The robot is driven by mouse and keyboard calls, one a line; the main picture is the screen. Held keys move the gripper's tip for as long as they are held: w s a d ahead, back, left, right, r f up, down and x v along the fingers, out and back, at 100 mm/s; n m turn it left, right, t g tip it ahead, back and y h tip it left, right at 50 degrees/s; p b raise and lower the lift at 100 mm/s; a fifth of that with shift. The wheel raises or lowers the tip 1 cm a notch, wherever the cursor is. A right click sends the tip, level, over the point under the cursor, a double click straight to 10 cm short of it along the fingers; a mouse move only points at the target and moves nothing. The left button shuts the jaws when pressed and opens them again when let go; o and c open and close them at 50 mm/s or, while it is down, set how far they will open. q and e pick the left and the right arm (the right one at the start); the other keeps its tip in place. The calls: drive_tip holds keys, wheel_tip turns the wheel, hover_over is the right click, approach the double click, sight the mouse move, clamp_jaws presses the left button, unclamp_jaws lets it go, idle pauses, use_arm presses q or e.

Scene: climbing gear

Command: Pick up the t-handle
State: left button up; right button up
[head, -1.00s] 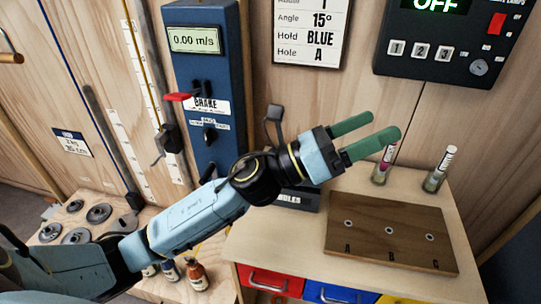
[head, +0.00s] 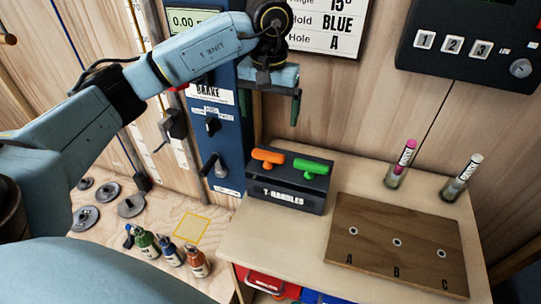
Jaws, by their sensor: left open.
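Two T-handles, an orange one (head: 268,158) on the left and a green one (head: 314,168) on the right, sit in a black holder labelled T-HANDLES (head: 286,198) on the wooden worktop. Only their tops show; their shafts are hidden in the holder. My left gripper (head: 269,112) points down above the holder, over the orange handle. Its green fingers are spread and empty, and do not touch either handle. My right gripper is not in view.
A dark wooden board (head: 375,268) with holes A, B and C lies right of the holder. Two chalk tubes (head: 396,178) (head: 452,190) stand behind it. A blue brake post (head: 226,140) rises on the left. Several small bottles (head: 195,262) stand at lower left.

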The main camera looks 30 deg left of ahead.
use_arm(q)
hover_over(268, 153)
drive_tip(key=f, duration=0.7)
drive_tip(key=shift+d+f+p, duration=0.2)
drive_tip(key=shift+f+p, duration=0.05)
drive_tip(key=shift+p, duration=0.05)
drive_tip(key=f+p, duration=0.1)
drive_tip(key=f, duration=0.4)
drive_tip(key=shift+a, duration=0.2)
drive_tip(key=c, duration=0.9)
drive_tip(key=shift+r, duration=0.1)
wheel_tip(268, 153, up, 18)
drive_tip(key=b, duration=0.1)
drive_tip(key=shift+b, duration=0.35)
